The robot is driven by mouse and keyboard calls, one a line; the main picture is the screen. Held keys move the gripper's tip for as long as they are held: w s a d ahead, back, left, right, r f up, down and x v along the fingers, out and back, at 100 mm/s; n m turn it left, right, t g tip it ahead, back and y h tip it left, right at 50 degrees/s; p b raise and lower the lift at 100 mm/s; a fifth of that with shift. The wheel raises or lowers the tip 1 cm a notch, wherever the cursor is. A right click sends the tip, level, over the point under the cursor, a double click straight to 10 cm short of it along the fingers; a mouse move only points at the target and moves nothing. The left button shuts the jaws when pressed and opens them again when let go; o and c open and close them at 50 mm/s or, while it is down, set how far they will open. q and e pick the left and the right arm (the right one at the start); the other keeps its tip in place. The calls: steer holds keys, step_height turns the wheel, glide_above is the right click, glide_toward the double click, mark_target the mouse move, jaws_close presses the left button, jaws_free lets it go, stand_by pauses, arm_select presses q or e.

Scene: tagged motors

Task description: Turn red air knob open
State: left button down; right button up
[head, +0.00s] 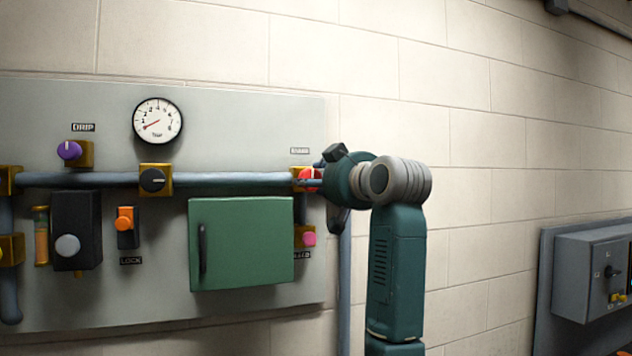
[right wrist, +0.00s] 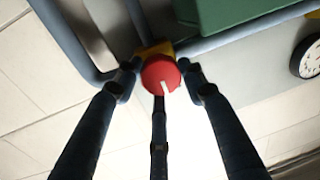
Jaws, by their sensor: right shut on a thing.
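The red air knob (right wrist: 160,77) sits on a yellow valve block (right wrist: 155,48) and has a white line on its face. My right gripper (right wrist: 160,82) has its fingers around the knob, with a finger on either side and one below it in the right wrist view. In the head view the red knob (head: 307,178) is partly hidden behind my right gripper (head: 318,180), at the right end of the blue pipe. The label above it is too blurred to read surely. My left gripper is in neither view.
A green cabinet door (head: 240,243) with a dark handle lies just left below the knob. A pink knob (head: 309,240) is under it.

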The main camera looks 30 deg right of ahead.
arm_select(q)
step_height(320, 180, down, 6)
steer(key=b, duration=0.5)
steer(key=shift+b, duration=0.4)
arm_select(e)
steer(key=shift+a+f+m+t+h, duration=0.15)
steer(key=shift+m+h, duration=0.35)
steer(key=shift+m, duration=4.2)
steer(key=shift+m+t+h, duration=0.25)
steer(key=shift+m+h, duration=0.25)
steer(key=shift+m, duration=4.2)
steer(key=o, duration=1.2)
steer(key=shift+c, duration=0.2)
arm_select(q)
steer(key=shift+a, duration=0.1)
arm_select(e)
steer(key=v, duration=1.2)
